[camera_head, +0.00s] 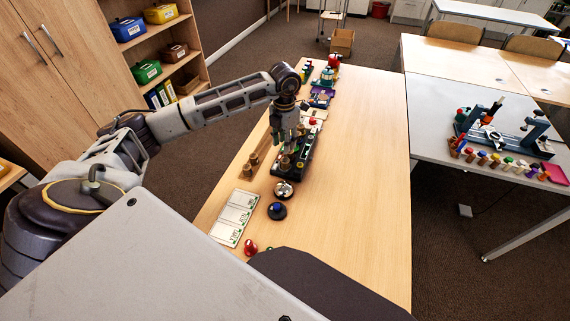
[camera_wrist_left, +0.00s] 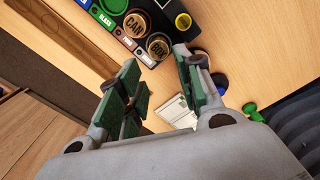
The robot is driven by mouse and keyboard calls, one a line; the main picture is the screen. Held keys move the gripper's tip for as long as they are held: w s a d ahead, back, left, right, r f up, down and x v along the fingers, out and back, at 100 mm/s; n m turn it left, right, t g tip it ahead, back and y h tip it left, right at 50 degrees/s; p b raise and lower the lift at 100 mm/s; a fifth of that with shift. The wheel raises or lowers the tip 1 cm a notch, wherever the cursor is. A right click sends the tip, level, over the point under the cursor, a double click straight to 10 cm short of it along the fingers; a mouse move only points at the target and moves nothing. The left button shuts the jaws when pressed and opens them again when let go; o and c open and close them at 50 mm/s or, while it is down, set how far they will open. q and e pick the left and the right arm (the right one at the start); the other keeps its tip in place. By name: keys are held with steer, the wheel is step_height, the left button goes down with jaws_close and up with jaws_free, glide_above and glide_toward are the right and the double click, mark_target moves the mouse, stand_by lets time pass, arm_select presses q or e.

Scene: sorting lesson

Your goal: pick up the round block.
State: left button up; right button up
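My left gripper (camera_head: 287,138) is above the dark board (camera_head: 303,168) on the wooden table, pointing down. In the left wrist view its green-padded fingers (camera_wrist_left: 158,74) stand apart with a clear gap, and nothing is seen held. In the head view a small brown round piece (camera_head: 285,163) shows at the board's edge below the gripper. I cannot tell which piece is the round block. My right gripper is in neither view.
A wooden rack (camera_head: 257,156) lies left of the board. A silver-rimmed round thing (camera_head: 284,190), a blue-topped dark knob (camera_head: 277,211), white cards (camera_head: 235,217) and a red piece (camera_head: 250,247) lie nearer. The table's right side (camera_head: 365,170) is clear.

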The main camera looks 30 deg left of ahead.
mark_target(285, 160)
arm_select(q)
step_height(285, 160, down, 4)
steer(key=shift+r, duration=0.2)
steer(key=shift+f, duration=1.15)
step_height(285, 160, down, 3)
steer(key=shift+w+r, duration=0.1)
steer(key=shift+f, duration=0.7)
steer(key=c, duration=0.4)
steer(key=shift+c, duration=0.3)
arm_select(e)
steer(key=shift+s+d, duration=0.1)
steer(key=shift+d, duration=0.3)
